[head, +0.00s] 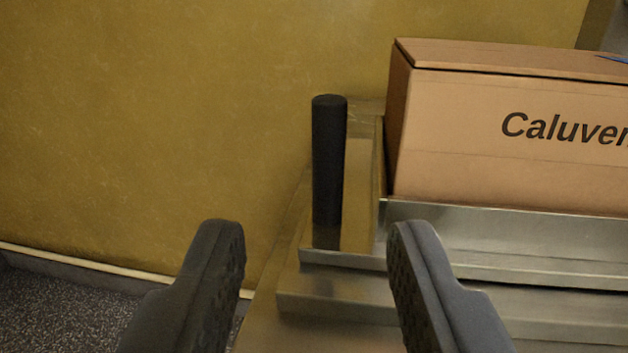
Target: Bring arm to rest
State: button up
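My gripper (317,232) shows at the bottom of the head view, with its two dark grey fingers wide apart. Nothing is held between them. The rest of my arm is out of view.
A black upright cylinder (328,160) stands on a stepped metal structure (480,240) beyond my fingers. A cardboard box (460,130) printed "Caluver…" sits on the structure at right, cut off by the frame. A yellow wall (160,120) is behind; speckled floor (60,310) shows at lower left.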

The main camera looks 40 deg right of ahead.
jog(key=w+a+r+n+t+y, duration=0.1)
jog(key=a+r+y, duration=0.1)
jog(key=a+r, duration=0.35)
jog(key=w+a+r+t+y, duration=0.1)
jog(key=w+a+r+y, duration=0.1)
jog(key=r, duration=0.6)
jog(key=w+a+r+n+t+y, duration=0.1)
jog(key=a+r+y, duration=0.15)
jog(key=r, duration=0.35)
jog(key=s+a+r+n+t+y, duration=0.1)
jog(key=s+a+r+y, duration=0.1)
jog(key=a+r, duration=0.35)
jog(key=s+a+r+n+y, duration=0.2)
jog(key=s+a+r, duration=0.1)
jog(key=r, duration=0.6)
jog(key=s+a+r+n+y, duration=0.1)
jog(key=s+a+r, duration=0.2)
jog(key=s+r, duration=0.35)
jog(key=s+a+r+n+y, duration=0.2)
jog(key=s+a+r, duration=0.1)
jog(key=s+r, duration=0.35)
jog(key=s+r+g, duration=0.1)
jog(key=s+r, duration=0.2)
jog(key=s, duration=0.4)
jog(key=s+r+h, duration=0.1)
jog(key=s+r, duration=0.2)
jog(key=s, duration=0.5)
jog(key=shift+a+r+n+g, duration=0.15)
jog(key=shift+a+n+g, duration=0.15)
jog(key=shift+a+g, duration=0.15)
